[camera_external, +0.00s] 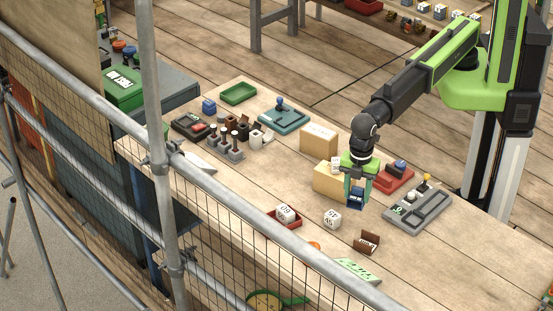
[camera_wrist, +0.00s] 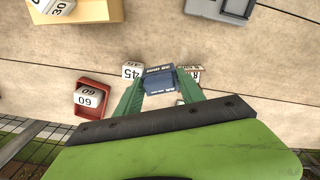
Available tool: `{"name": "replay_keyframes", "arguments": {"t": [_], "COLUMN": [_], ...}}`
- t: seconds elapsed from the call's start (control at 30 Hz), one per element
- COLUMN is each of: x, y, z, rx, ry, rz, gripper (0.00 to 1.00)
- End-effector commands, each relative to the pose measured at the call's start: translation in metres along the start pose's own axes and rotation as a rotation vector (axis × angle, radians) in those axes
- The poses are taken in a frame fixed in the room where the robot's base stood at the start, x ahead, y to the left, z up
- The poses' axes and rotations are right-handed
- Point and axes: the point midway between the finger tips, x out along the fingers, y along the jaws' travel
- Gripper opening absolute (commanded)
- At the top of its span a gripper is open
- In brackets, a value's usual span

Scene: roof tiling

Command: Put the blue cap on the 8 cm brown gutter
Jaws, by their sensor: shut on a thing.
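My gripper (camera_external: 357,192) is shut on a blue cap (camera_external: 355,201) and holds it above the table. In the wrist view the blue cap (camera_wrist: 160,80) sits between the two green fingers, with pale lettering on its edge. A short brown gutter piece (camera_external: 367,242) with a pale label stands on the table, in front of and a little right of the cap in the external view. In the wrist view the brown piece (camera_wrist: 190,71) is partly hidden behind the cap and right finger; its label is hard to read. The cap and gutter are apart.
A white numbered block (camera_external: 332,219) stands left of the gutter. A red tray (camera_external: 273,216) holds another numbered block. Cardboard boxes (camera_external: 318,139) and a grey tray (camera_external: 430,208) stand farther back. A green card (camera_external: 357,271) lies near the front edge. Bare table lies right of the gutter.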

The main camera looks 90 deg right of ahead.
Motion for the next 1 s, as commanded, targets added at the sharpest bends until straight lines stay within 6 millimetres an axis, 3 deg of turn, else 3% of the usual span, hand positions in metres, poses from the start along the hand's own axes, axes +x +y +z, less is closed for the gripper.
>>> {"name": "replay_keyframes", "arguments": {"t": [0.03,0.1,0.33,0.57,0.83,1.0], "x": [0.019,0.03,0.053,0.054,0.097,0.092], "y": [-0.011,-0.025,-0.058,-0.062,-0.062,-0.062], "z": [-0.013,-0.026,-0.056,-0.058,-0.058,-0.058], "rx": [-0.003,-0.003,-0.001,0.002,0.001,0.001], "ry": [0.0,0.0,0.0,0.0,0.0,0.0], "rz": [0.0,0.0,0.0,0.0,0.0,0.0], "gripper": [0.08,0.08,0.08,0.08,0.08,0.08]}}
